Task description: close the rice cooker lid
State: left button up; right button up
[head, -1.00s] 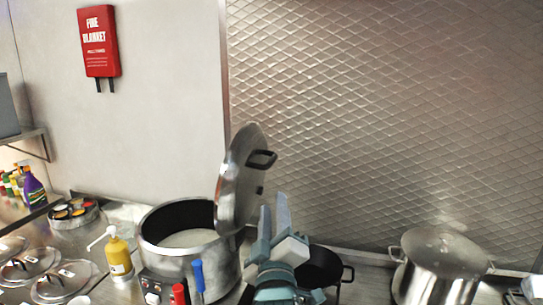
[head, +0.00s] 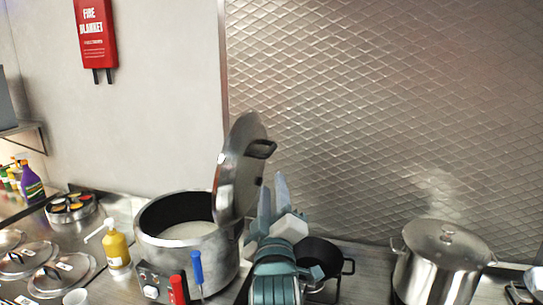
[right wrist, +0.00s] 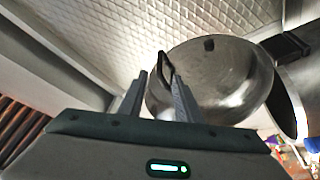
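The rice cooker (head: 190,262) is a round metal pot with a dark inside and white contents, standing on the counter. Its round metal lid (head: 236,170) stands open, nearly upright, at the cooker's right edge. A black handle (head: 261,149) sits on the lid's outer face. My right gripper (head: 273,190) is open and empty, to the right of the lid and below the handle. In the right wrist view the lid (right wrist: 225,80) is just beyond the fingers, and a dark handle (right wrist: 164,66) shows beyond the gap between them. I cannot tell whether they touch. My left gripper is not in view.
A black pan (head: 318,256) sits right of my right gripper, and a large lidded pot (head: 440,262) is further right. A yellow pump bottle (head: 116,249) stands left of the cooker. Red (head: 178,288) and blue (head: 197,270) handles rise in front of it. The patterned metal wall is behind.

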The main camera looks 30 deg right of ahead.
aim_at(272, 147)
jog(key=b+x, duration=0.3)
jog(key=x, duration=1.3)
jog(key=shift+f, duration=0.1)
jog(key=shift+s, duration=0.1)
grip_shut()
